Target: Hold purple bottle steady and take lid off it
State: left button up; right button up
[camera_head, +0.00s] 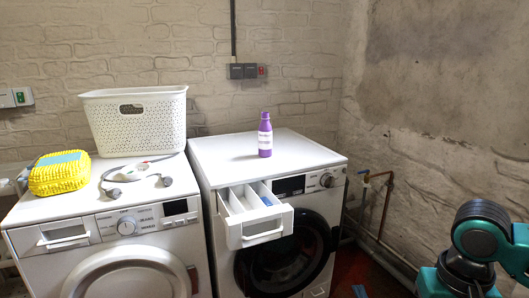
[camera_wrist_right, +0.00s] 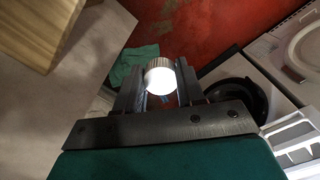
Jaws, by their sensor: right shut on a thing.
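The purple bottle (camera_head: 265,138) with a white label stands upright on top of the right washing machine (camera_head: 220,150). Its narrow top looks purple, and I cannot make out a separate lid on it. In the right wrist view my right gripper (camera_wrist_right: 160,85) is shut on a small round lid (camera_wrist_right: 160,76) with a pale top and a ribbed side. The gripper is away from the bottle, with red floor behind it. In the head view only my right arm shows at the lower right. My left gripper is in neither view.
The right machine's detergent drawer (camera_head: 262,232) is pulled out. A white basket (camera_head: 135,120), a yellow textured item (camera_head: 60,178) and a grey corded device (camera_head: 137,172) sit on the left machine. Pipes (camera_head: 385,195) run along the right wall. A wooden piece (camera_wrist_right: 40,30) shows in the wrist view.

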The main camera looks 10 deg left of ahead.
aim_at(266, 129)
jog(key=u, duration=1.1)
jog(key=i+l+u, duration=0.15)
jog(key=u, duration=0.9)
jog(key=i+l, duration=0.15)
jog(key=l, duration=0.25)
jog(key=i+l, duration=0.1)
jog(key=l, duration=0.25)
jog(key=i+l, duration=0.15)
jog(key=l, duration=0.25)
jog(key=i+l, duration=0.15)
jog(key=l, duration=0.25)
